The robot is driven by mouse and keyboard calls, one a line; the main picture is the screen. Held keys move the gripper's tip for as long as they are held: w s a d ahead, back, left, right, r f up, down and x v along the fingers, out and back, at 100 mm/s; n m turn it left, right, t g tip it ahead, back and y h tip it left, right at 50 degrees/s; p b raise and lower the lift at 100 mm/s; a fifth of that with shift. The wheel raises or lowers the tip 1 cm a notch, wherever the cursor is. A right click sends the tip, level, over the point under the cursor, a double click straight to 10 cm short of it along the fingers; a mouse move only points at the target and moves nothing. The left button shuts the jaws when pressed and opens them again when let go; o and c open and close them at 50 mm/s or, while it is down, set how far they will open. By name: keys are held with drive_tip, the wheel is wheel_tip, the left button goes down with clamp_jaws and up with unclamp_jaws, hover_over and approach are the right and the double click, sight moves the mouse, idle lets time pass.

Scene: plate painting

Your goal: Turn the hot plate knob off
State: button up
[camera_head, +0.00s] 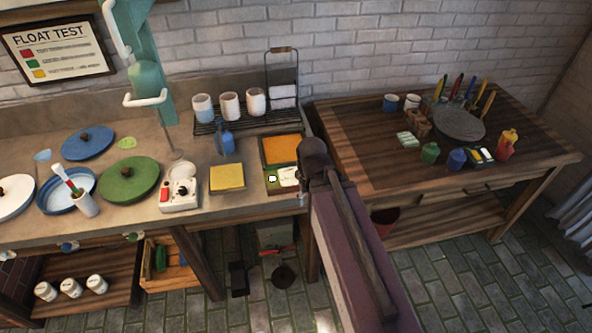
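The hot plate (181,172) is a small white unit with a pale round top, standing on the long bench at the left. Its front box (174,204) carries a red switch (165,195) and a dark round knob (182,190). The knob's pointer is too small to read, so I cannot tell its setting. I can make out no gripper fingers, and nothing is seen touching the knob.
A green lid (128,181) and a yellow tile (227,177) flank the hot plate. A teal column (148,70) with a thin rod stands behind. A maroon beam with a dark rounded end (313,155) reaches up between the benches.

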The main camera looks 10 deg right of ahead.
drive_tip(key=shift+d, duration=0.15)
drive_tip(key=shift+o, duration=1.2)
drive_tip(key=w+r+m+p, duration=0.4)
drive_tip(key=w+m, duration=0.3)
drive_tip(key=w, duration=0.1)
drive_tip(key=w+r+m+p, duration=0.4)
drive_tip(key=w+m, duration=0.4)
drive_tip(key=shift+d+r+p, duration=0.2)
drive_tip(key=shift+r+p, duration=0.1)
drive_tip(key=shift+f, duration=0.15)
wheel_tip(320, 180, down, 14)
drive_tip(key=b, duration=1.3)
drive_tip(key=shift+r+b, duration=0.25)
drive_tip(key=shift+b, duration=0.15)
